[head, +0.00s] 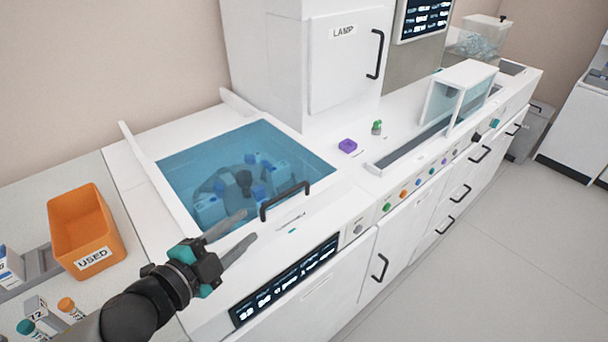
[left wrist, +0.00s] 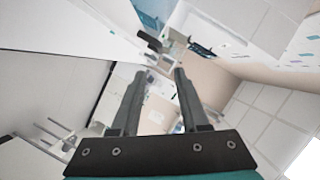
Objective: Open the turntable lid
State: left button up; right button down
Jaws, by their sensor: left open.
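The turntable lid (head: 222,160) is a clear blue panel set in the white top of the machine, and it lies closed. Its black bar handle (head: 285,201) runs along the front right edge. Through the lid I see the turntable (head: 232,188) with several white and blue items around a dark hub. My left gripper (head: 251,226) is open and empty, in front of the lid and to the left of the handle in the head view. It appears apart from the handle. The left wrist view shows the two open fingers (left wrist: 162,82) with nothing between them. My right gripper is not in view.
An orange bin (head: 85,230) marked USED stands left of the machine, near tubes with orange and teal caps. A white LAMP cabinet (head: 345,65) rises behind the lid. A purple block (head: 348,146) and a green-topped item (head: 376,127) sit on the counter to the right.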

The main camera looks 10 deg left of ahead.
pick_arm(q)
send_near(282, 197)
jog(key=r+x, duration=0.1)
jog(key=x, duration=0.7)
jog(key=f+x, duration=0.1)
jog(key=x, duration=0.2)
jog(key=shift+s+b, duration=0.15)
jog(key=shift+b, duration=0.15)
jog(key=shift+w+d+f, duration=0.1)
jog(key=shift+w+d, duration=0.1)
jog(key=shift+w, duration=0.4)
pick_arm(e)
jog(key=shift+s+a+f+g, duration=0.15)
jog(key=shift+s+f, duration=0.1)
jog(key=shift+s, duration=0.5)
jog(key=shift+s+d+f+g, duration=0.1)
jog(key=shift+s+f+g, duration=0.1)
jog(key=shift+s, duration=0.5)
pick_arm(q)
grip_shut()
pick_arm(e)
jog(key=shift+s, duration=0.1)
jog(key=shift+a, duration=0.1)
